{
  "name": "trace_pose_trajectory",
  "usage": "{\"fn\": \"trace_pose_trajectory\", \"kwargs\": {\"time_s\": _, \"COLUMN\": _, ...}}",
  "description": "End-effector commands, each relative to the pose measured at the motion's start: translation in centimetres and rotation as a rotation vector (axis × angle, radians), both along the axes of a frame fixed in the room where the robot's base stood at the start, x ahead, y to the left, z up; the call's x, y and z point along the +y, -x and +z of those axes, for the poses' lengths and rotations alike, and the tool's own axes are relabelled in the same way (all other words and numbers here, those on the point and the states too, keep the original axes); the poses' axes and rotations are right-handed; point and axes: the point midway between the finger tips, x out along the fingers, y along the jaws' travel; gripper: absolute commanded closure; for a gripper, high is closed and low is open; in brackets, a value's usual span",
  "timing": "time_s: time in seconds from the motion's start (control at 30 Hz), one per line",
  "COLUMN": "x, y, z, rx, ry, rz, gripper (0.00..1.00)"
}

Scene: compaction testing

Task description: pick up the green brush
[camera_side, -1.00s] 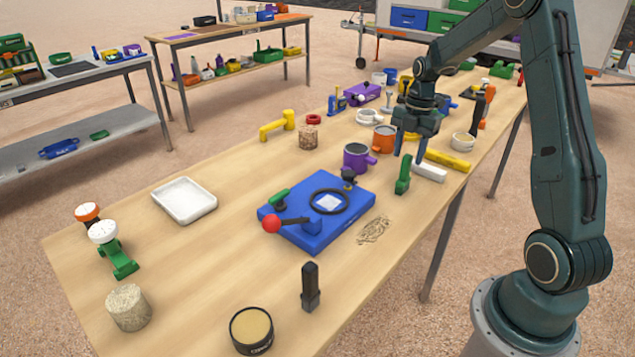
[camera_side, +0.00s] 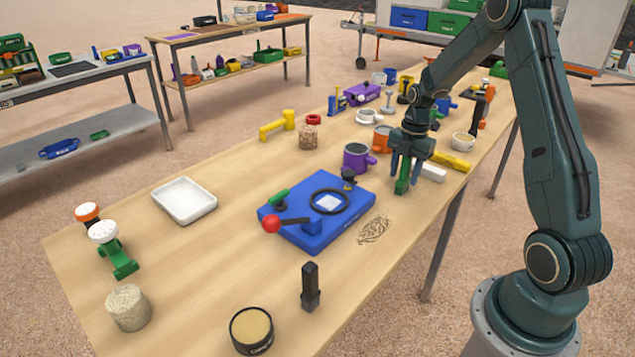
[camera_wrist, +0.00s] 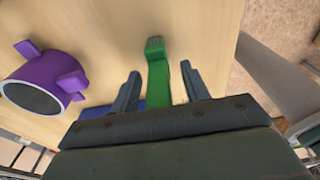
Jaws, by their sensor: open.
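The green brush (camera_side: 403,180) stands out below my gripper (camera_side: 406,172) in the side view, near the table's right edge. In the wrist view the green brush (camera_wrist: 158,75) lies between the two fingers of my gripper (camera_wrist: 159,85), with its bristle end pointing away and clear space on both sides. The fingers are open and spread around it. The part of the brush nearest the palm is hidden by the gripper body.
A purple mug (camera_side: 356,158) stands left of the gripper, with the blue device (camera_side: 330,232) below it. An orange mug (camera_side: 381,138) stands just behind.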

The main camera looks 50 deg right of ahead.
Motion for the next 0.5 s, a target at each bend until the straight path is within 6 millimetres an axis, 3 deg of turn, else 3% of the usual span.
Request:
{"fn": "trace_pose_trajectory", "kwargs": {"time_s": 0.47, "x": 0.0, "y": 0.0, "z": -0.05, "rx": 0.0, "ry": 0.0, "rz": 0.0, "gripper": 0.54}}
{"fn": "trace_pose_trajectory", "kwargs": {"time_s": 0.5, "x": 0.0, "y": 0.0, "z": -0.05, "rx": 0.0, "ry": 0.0, "rz": 0.0, "gripper": 0.58}}
